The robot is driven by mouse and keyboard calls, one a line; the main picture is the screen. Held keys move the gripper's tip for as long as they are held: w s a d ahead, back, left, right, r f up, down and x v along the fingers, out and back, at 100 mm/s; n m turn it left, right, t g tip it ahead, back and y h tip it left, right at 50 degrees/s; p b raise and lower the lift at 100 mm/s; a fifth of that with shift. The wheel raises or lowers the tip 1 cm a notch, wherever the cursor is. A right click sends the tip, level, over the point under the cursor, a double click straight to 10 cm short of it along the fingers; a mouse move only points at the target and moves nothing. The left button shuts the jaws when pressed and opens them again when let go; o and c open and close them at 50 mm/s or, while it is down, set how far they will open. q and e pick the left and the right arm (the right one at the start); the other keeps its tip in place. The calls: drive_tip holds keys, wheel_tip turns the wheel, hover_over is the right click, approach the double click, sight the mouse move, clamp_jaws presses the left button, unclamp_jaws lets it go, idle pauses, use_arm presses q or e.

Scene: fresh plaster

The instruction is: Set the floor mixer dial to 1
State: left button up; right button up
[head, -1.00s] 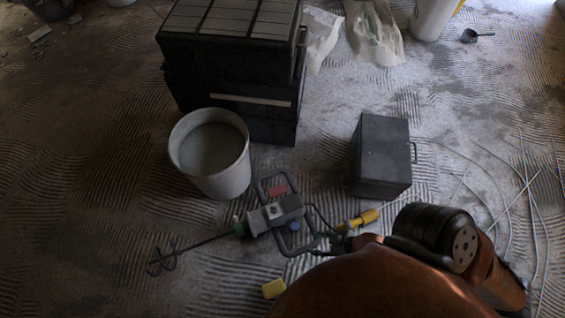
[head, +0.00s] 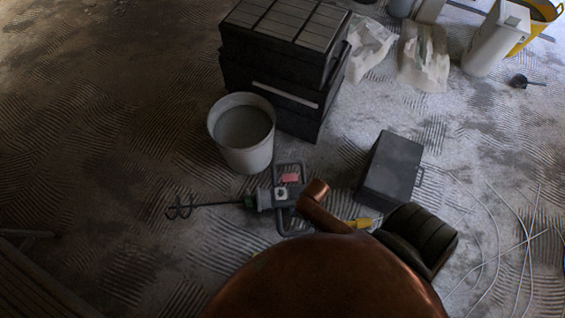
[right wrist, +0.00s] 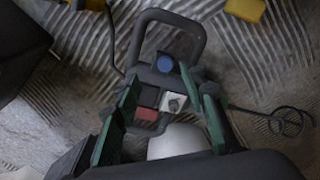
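The floor mixer (head: 264,199) lies on the floor in the head view, its paddle shaft pointing left. My copper arm covers part of its right side. Its dial (right wrist: 173,102) is a pale square with a small knob, seen in the right wrist view beside a red patch (right wrist: 146,113) and a blue round button (right wrist: 165,63). The dial's setting is too small to read. My right gripper (right wrist: 165,88) is open, its green fingers apart on either side of the dial area, with nothing visibly held. I cannot tell whether they touch the mixer. My left gripper is not in view.
A bucket of grey mix (head: 245,158) stands behind the mixer, beside stacked black boxes (head: 271,108). A dark grey case (head: 391,168) stands to the right. Thin cables or wires (head: 498,235) lie on the right floor. The left floor is mostly clear.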

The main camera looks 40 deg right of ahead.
drive_tip(key=w+f, duration=0.5)
drive_tip(key=w, duration=0.3)
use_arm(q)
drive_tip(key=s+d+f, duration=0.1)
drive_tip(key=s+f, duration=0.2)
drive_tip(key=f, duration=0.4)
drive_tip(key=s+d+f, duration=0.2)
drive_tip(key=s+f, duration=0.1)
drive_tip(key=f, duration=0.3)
use_arm(e)
drive_tip(key=m, duration=0.2)
hover_over(281, 192)
wheel_tip(281, 192, down, 3)
drive_tip(key=shift+f+g, duration=0.1)
drive_tip(key=shift+g, duration=0.2)
drive_tip(key=shift+f, duration=0.45)
wheel_tip(281, 192, down, 7)
drive_tip(key=b, duration=0.4)
drive_tip(key=shift+r+b, duration=0.15)
drive_tip(key=shift+b, duration=0.15)
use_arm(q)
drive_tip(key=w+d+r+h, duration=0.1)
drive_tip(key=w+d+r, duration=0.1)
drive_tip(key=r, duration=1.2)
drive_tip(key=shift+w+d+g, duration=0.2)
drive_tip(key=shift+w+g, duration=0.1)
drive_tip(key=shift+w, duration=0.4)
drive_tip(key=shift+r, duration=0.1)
use_arm(e)
drive_tip(key=shift+c, duration=0.7)
